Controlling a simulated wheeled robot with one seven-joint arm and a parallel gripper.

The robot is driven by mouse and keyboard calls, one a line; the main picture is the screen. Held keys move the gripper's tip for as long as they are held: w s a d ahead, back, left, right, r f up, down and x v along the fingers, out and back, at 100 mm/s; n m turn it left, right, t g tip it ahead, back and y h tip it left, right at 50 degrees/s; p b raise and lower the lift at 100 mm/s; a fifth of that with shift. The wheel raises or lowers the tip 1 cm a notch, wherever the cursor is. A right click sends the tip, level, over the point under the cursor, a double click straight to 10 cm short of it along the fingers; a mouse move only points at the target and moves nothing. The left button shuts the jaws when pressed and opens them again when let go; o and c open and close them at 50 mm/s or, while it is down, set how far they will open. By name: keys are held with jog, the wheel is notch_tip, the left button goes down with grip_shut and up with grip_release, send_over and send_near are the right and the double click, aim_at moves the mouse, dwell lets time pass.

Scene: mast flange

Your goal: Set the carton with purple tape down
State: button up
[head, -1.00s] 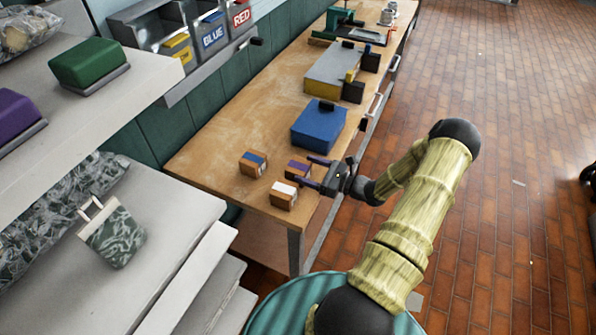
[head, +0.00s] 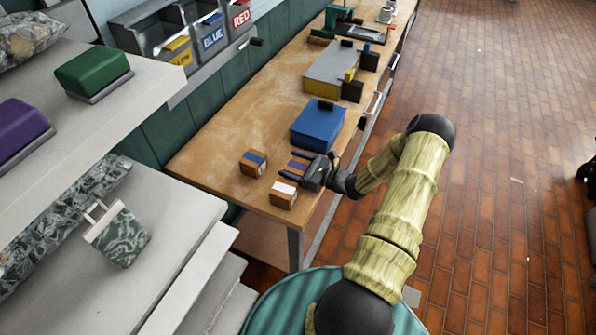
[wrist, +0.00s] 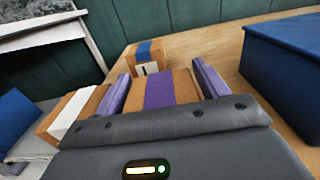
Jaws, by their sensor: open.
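The carton with purple tape (head: 298,167) is a small brown box near the front end of the wooden bench, apparently resting on its top. In the wrist view the carton (wrist: 160,91) lies between the two purple fingers of my gripper (wrist: 163,85), its purple stripe running away from the palm. My gripper (head: 290,167) is open, with one finger along each side of the carton. A narrow gap shows by the right finger; whether the left finger touches cannot be told. The palm hides the carton's near end.
A blue-taped carton (head: 253,162) and a white-taped carton (head: 284,194) stand close by on the bench (head: 215,155). A blue box (head: 318,126) stands just beyond. Colour-labelled bins (head: 212,32) are on the wall. The bench's left part is clear.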

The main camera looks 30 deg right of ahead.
aim_at(294, 164)
jog(key=c, duration=1)
jog(key=shift+r, duration=0.1)
notch_tip(294, 164, up, 10)
jog(key=shift+f+b, duration=0.1)
jog(key=shift+b, duration=0.65)
